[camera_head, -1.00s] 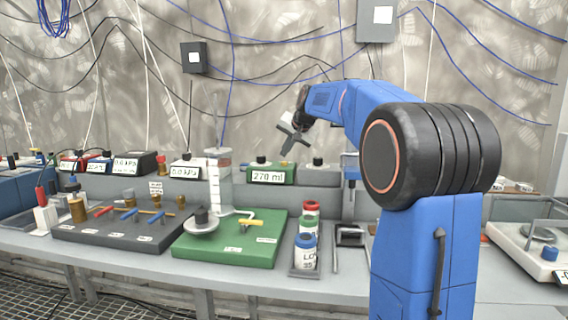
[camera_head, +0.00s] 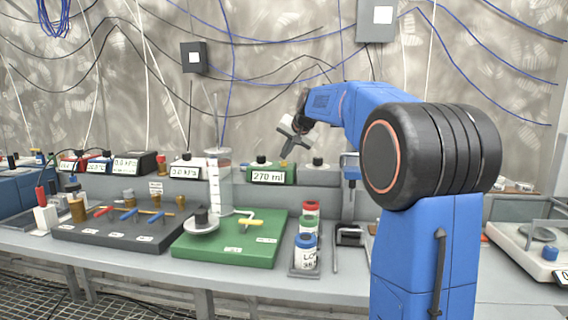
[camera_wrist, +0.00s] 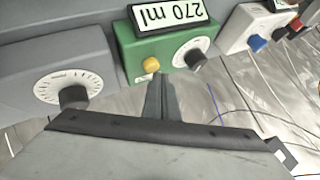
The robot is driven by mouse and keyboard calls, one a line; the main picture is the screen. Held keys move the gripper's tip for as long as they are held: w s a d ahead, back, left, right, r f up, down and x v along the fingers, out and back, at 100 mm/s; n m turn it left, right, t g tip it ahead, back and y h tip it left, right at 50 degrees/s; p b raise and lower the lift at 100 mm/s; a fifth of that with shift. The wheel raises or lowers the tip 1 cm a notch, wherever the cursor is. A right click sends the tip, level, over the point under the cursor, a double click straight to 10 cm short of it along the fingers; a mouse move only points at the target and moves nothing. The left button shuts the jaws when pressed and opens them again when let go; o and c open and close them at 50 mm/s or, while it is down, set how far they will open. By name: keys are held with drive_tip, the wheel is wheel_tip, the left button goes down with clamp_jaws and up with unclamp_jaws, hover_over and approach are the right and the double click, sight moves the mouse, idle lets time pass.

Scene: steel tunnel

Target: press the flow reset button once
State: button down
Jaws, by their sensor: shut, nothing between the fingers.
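A green box (camera_head: 285,173) with a "270 ml" display (camera_head: 268,177) stands on the raised shelf behind the bench. In the wrist view the same green box (camera_wrist: 176,50) carries a round yellow button (camera_wrist: 151,64) and a black knob (camera_wrist: 195,60) with a white dial. No label on the yellow button is readable. My gripper (camera_head: 286,156) is above the box in the head view. In the wrist view its fingers (camera_wrist: 158,78) are together and empty, with the tips just below the yellow button in the picture. I cannot tell whether they touch it.
A grey box with a dial and black knob (camera_wrist: 73,95) is beside the green one. A clear cylinder (camera_head: 219,180) stands on a green board (camera_head: 236,246). Bottles in a rack (camera_head: 305,262) stand in front. Cables hang on the wall behind.

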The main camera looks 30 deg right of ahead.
drive_tip(key=shift+f, duration=0.5)
idle(0.8)
drive_tip(key=shift+r, duration=0.9)
drive_tip(key=shift+r, duration=2.5)
